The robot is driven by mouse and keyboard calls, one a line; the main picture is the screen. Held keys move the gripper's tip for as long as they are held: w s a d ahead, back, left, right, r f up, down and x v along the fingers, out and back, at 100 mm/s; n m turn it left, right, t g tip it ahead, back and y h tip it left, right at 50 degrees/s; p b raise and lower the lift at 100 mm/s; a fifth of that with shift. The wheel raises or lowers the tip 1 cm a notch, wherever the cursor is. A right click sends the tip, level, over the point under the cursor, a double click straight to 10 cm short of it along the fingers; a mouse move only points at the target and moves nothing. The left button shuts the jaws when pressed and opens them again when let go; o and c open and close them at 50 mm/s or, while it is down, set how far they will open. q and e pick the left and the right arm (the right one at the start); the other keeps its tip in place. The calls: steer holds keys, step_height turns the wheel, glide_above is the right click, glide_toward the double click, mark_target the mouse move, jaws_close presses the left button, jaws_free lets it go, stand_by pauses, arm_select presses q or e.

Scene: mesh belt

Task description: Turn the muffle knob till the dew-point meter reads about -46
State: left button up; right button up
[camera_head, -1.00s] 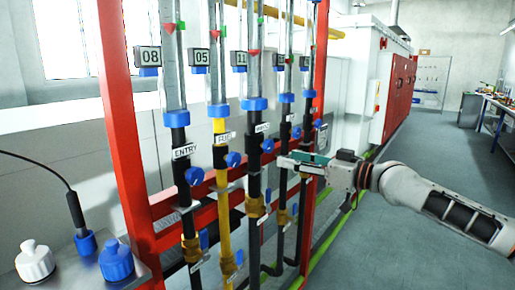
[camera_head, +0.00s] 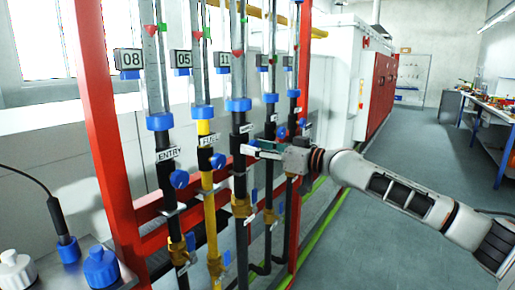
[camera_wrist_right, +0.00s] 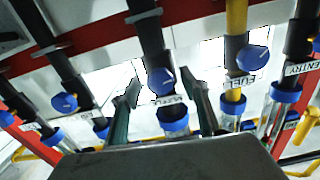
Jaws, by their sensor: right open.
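The muffle knob is a round blue knob (camera_wrist_right: 160,81) on the third dark pipe, beside a partly hidden white label. In the wrist view it lies between the two fingers of my right gripper (camera_wrist_right: 165,98), with gaps on both sides. In the head view my right gripper (camera_head: 252,150) is at this pipe and covers most of the knob and label. The gripper is open and empty. My left gripper is not in view.
Neighbouring pipes carry similar blue knobs, including the entry knob (camera_head: 179,179) and fuel knob (camera_head: 218,161). A red frame post (camera_head: 105,150) stands at left. White (camera_head: 17,270) and blue (camera_head: 101,267) caps sit at lower left. Grey floor (camera_head: 340,240) is clear at right.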

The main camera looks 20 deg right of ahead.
steer(key=c, duration=1.1)
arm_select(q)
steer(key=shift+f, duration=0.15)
arm_select(e)
steer(key=shift+f, duration=0.1)
arm_select(q)
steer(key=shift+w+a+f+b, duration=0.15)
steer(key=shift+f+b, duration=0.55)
steer(key=shift+b, duration=0.7)
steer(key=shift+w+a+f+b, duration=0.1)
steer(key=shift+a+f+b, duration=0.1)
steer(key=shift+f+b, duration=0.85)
arm_select(e)
steer(key=shift+n+b, duration=0.3)
steer(key=shift+n, duration=4.6)
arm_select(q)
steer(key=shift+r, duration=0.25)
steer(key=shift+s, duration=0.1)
arm_select(e)
steer(key=o, duration=1.1)
